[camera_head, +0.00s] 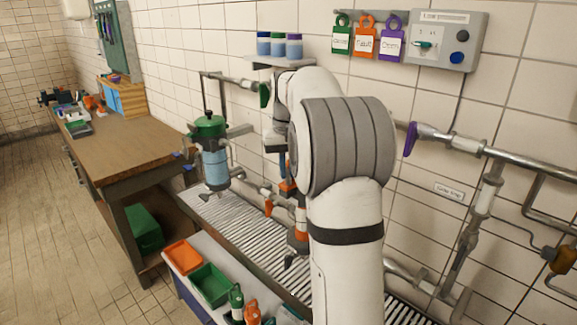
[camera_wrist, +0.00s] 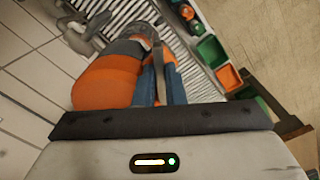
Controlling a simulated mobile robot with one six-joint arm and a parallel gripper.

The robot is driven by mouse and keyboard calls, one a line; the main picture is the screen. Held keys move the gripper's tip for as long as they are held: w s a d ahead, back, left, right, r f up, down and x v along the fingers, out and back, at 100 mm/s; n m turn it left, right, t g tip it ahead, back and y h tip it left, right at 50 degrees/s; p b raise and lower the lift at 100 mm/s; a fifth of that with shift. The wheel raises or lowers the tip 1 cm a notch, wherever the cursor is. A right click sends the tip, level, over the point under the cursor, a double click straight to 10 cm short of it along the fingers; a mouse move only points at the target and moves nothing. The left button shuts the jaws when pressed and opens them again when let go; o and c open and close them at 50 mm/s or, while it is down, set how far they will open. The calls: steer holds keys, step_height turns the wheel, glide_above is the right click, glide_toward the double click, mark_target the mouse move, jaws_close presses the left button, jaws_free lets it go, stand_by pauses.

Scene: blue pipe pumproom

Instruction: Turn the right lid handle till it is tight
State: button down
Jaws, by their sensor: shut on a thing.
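The right lid is orange and fills the left middle of the wrist view (camera_wrist: 105,85), with a grey band along its far edge. My gripper (camera_wrist: 163,75) has blue fingers beside the orange lid. They are shut on a thin grey part between them, which looks like the lid handle (camera_wrist: 166,52). In the head view my gripper (camera_head: 282,165) points down behind my arm, just above the orange lid (camera_head: 289,187). My arm hides most of the right housing. How tight the lid is cannot be seen.
A second housing with a green lid (camera_head: 209,126) stands to the left. A slatted grating (camera_head: 235,215) runs below. Orange (camera_head: 183,256) and green (camera_head: 210,284) bins stand in front. Pipes with a purple valve lever (camera_head: 411,138) run along the wall at the right.

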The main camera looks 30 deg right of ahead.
steer(key=m+p, duration=0.1)
steer(key=m, duration=0.2)
steer(key=m+p, duration=0.1)
steer(key=m, duration=0.3)
steer(key=shift+w+a+r, duration=0.1)
steer(key=shift+w+a, duration=0.05)
steer(key=m+p, duration=0.1)
steer(key=m, duration=0.2)
steer(key=shift+w+m, duration=0.1)
steer(key=shift+m, duration=0.3)
steer(key=m, duration=0.3)
steer(key=shift+m+p, duration=0.3)
steer(key=m, duration=0.4)
steer(key=shift+w+m+p, duration=0.15)
steer(key=shift+m+p, duration=0.15)
steer(key=shift+p, duration=0.05)
steer(key=m, duration=0.4)
steer(key=shift+w, duration=0.1)
steer(key=m, duration=0.5)
steer(key=shift+m+p, duration=0.4)
